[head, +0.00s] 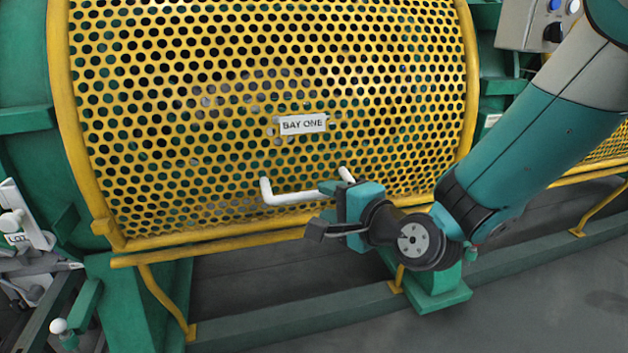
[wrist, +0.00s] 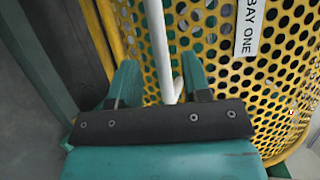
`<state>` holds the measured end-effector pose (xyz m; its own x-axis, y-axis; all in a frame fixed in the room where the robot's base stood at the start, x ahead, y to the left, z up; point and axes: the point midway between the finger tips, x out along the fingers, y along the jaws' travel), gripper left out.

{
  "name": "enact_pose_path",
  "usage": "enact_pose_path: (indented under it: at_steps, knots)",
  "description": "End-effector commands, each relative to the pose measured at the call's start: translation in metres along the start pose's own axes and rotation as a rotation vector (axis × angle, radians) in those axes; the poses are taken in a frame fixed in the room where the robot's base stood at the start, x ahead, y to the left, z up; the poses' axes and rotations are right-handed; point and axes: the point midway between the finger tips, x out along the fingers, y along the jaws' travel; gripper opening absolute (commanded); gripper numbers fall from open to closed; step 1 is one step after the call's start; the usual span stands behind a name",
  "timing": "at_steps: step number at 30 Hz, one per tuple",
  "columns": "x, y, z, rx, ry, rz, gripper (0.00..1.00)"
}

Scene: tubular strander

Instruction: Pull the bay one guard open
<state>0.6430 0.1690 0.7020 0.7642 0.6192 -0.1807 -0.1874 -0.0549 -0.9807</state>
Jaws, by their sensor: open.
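The bay one guard (head: 200,75) is a yellow perforated curved panel with a "BAY ONE" plate (head: 303,124); it lies shut over the green machine. A white bar handle (head: 287,198) stands out from its lower part. My gripper (head: 336,203) is at the right part of the handle and hides some of it. In the wrist view the handle (wrist: 165,60) runs between the two green fingers of my open gripper (wrist: 158,78). Contact between fingers and handle cannot be told. The guard (wrist: 275,90) fills the right of that view.
A yellow rail (head: 215,245) runs under the guard, above the green base beam (head: 270,324). A grey control box (head: 523,25) with knobs is at the upper right. Metal fittings (head: 30,230) stand at the left. Grey floor at the lower right is clear.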

Motion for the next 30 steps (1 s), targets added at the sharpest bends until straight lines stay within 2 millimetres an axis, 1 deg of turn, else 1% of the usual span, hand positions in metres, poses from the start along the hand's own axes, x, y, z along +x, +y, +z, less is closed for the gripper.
enact_pose_path:
  at_steps: [1,3,6,9,13,20,21,23,24,25,26,30]
  knots:
    - [0.011,-0.001,0.001,-0.003,-0.003,-0.001,0.44]
    - [0.023,-0.001,0.001,-0.001,-0.002,-0.002,0.44]
    - [0.036,0.001,0.000,-0.001,-0.002,-0.001,0.44]
    - [0.045,0.001,0.000,0.001,-0.001,-0.001,0.44]
    - [0.050,0.000,-0.001,0.000,0.001,-0.001,0.44]
    - [0.050,0.000,-0.001,0.001,0.001,-0.001,0.44]
    - [0.050,0.000,-0.001,0.001,0.001,-0.001,0.35]
    - [0.050,0.000,-0.001,0.001,0.001,-0.001,0.21]
    - [0.050,0.000,-0.001,0.001,0.001,-0.001,0.12]
    - [0.050,0.000,-0.001,0.001,0.001,-0.001,0.05]
    - [0.050,0.000,-0.001,0.001,0.001,-0.001,0.00]
    - [0.050,0.000,-0.001,0.001,0.001,0.000,0.00]
